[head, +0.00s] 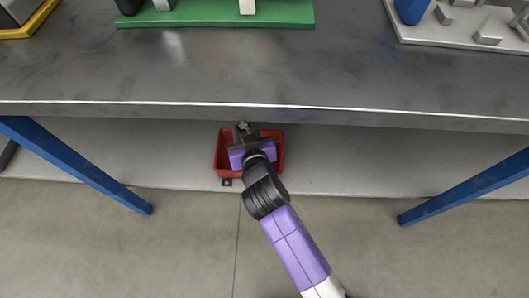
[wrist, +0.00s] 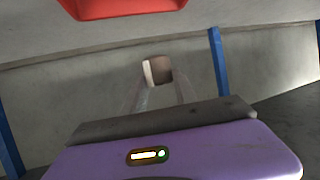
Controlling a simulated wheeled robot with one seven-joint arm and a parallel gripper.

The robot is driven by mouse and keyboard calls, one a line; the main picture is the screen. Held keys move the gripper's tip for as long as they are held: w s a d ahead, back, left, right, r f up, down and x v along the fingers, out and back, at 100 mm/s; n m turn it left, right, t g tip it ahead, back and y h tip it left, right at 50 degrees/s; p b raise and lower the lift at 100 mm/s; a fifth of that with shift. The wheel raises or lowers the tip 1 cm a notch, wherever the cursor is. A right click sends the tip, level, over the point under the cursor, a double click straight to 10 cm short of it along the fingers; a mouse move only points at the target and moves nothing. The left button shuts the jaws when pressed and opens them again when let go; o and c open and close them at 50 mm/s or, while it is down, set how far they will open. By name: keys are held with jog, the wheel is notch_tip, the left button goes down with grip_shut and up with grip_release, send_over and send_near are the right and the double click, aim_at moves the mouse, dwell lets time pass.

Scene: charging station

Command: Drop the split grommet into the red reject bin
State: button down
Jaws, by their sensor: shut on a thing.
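The red reject bin (head: 221,153) is below the front edge of the bench in the head view, partly hidden by my arm and gripper. Part of it shows at the top edge of the wrist view (wrist: 120,9). My gripper (head: 243,127) overlaps the bin in the head view, its tips near the bin's back rim. In the wrist view my gripper (wrist: 157,80) is shut on a small brownish piece with a pale left side (wrist: 158,70), apparently the split grommet. Its split cannot be made out. The height of the gripper above the bin is hard to tell.
The grey metal bench (head: 270,70) spans the view just beyond the gripper. Its blue legs (head: 85,168) and (head: 460,188) stand left and right. A green board (head: 215,17) and a pale fixture plate (head: 450,32) lie on top. The floor in front is clear.

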notch_tip(320, 180, down, 8)
jog(key=w+d+b, duration=0.1)
jog(key=d+b, duration=0.1)
jog(key=b, duration=0.2)
jog(key=shift+w+d+r+b, duration=0.15)
jog(key=shift+d+r+b, duration=0.1)
jog(key=shift+b, duration=0.05)
jog(key=c, duration=0.9)
grip_release()
jog(key=p+v, duration=0.3)
jog(key=v, duration=0.5)
jog(key=shift+a, duration=0.1)
